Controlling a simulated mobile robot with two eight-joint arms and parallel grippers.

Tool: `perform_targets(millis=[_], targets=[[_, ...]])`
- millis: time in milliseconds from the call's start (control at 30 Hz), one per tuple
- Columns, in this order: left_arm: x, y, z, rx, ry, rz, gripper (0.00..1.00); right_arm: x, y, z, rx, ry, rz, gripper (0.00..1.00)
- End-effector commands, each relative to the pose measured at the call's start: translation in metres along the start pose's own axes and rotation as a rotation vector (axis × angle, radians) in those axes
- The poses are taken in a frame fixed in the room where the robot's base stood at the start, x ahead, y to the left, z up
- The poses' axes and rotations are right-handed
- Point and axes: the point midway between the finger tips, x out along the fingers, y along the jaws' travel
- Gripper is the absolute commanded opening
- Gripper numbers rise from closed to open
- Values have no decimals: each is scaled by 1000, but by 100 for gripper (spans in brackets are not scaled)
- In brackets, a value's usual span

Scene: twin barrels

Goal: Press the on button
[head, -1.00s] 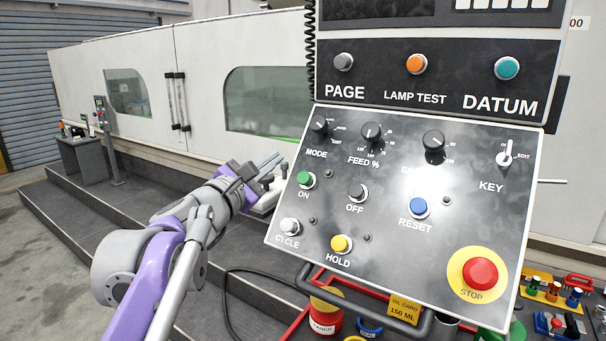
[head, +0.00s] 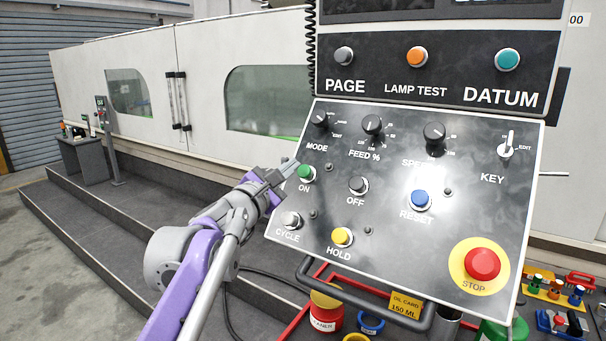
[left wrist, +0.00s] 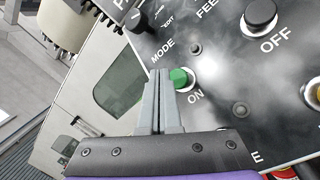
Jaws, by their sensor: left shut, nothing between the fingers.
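The green ON button (head: 306,172) sits on the left side of the tilted control panel (head: 390,255), above its ON label. My left gripper (head: 290,168) is shut and empty, with its fingertips just left of the green button in the head view. In the left wrist view the shut fingers (left wrist: 158,85) lie right beside the green button (left wrist: 180,78), their tips near its left edge. I cannot tell whether they touch it. My right gripper is not in view.
Near the ON button are the OFF button (head: 357,187), the white CYCLE button (head: 291,220), the yellow HOLD button (head: 342,237) and the MODE knob (head: 320,121). The red STOP button (head: 482,264) is at lower right. A handle bar (head: 365,317) runs below the panel.

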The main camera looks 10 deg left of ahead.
Motion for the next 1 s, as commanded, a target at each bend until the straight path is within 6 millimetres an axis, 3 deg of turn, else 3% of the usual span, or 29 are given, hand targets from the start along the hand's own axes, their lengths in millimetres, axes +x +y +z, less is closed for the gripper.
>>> perform_targets(millis=[200, 1000], targets=[[9, -5, -4, -1, -1, 1, 0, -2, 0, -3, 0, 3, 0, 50], [9, -6, -5, 0, -1, 1, 0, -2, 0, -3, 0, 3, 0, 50]])
